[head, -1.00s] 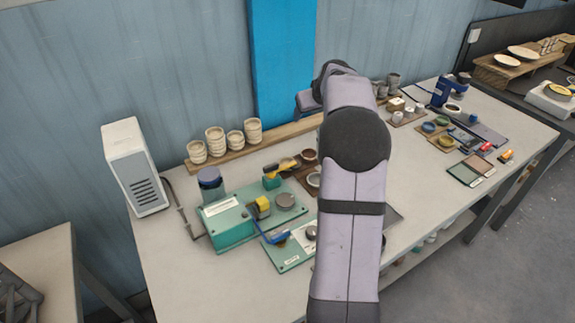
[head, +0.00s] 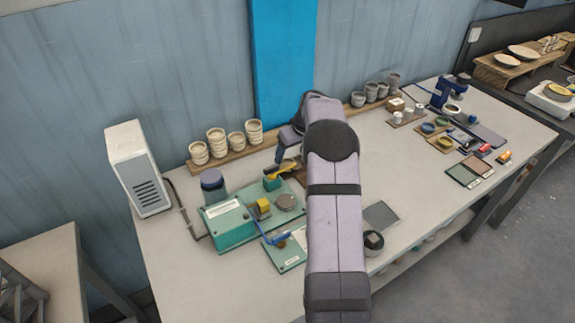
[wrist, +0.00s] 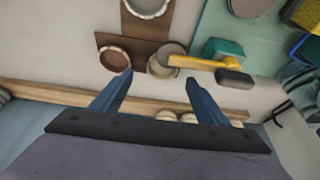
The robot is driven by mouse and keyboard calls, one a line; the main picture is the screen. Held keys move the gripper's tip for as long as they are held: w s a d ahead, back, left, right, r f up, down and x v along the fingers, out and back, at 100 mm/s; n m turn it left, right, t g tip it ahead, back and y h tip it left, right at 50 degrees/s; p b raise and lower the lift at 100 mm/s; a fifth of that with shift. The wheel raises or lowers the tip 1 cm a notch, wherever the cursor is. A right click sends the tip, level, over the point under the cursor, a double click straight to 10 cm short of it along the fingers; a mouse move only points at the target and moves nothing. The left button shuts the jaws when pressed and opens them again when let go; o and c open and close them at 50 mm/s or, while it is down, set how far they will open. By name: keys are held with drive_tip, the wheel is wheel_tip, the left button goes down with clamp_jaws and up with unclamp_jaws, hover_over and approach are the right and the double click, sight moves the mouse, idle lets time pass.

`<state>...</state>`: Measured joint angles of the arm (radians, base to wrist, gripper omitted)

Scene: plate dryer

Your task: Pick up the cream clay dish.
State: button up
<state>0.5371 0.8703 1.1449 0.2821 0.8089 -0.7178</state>
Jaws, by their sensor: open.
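In the wrist view, my gripper (wrist: 158,80) is open and empty, its two blue fingers spread. A small round cream-grey dish (wrist: 166,58) lies just beyond and between the fingertips, with no visible contact. Part of its rim is beneath the yellow handle of a tool. I cannot tell for sure which is the cream clay dish. In the head view my gripper (head: 280,156) is partly visible; my arm hides the other dishes.
A teal block (wrist: 225,50) and the yellow-handled tool (wrist: 198,63) are close beside the dish. Stacked cream cups (head: 217,143) stand on a wooden shelf (head: 230,152) along the wall. A green device (head: 228,222) stands to the left.

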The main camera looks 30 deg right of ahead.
sight(289, 162)
drive_tip(key=shift+a+f+p, duration=0.15)
drive_tip(key=shift+f+p, duration=0.35)
drive_tip(key=shift+p, duration=0.05)
drive_tip(key=shift+p+x, duration=0.95)
drive_tip(key=shift+x, duration=1.2)
drive_tip(key=shift+s, duration=0.1)
drive_tip(key=c, duration=1.1)
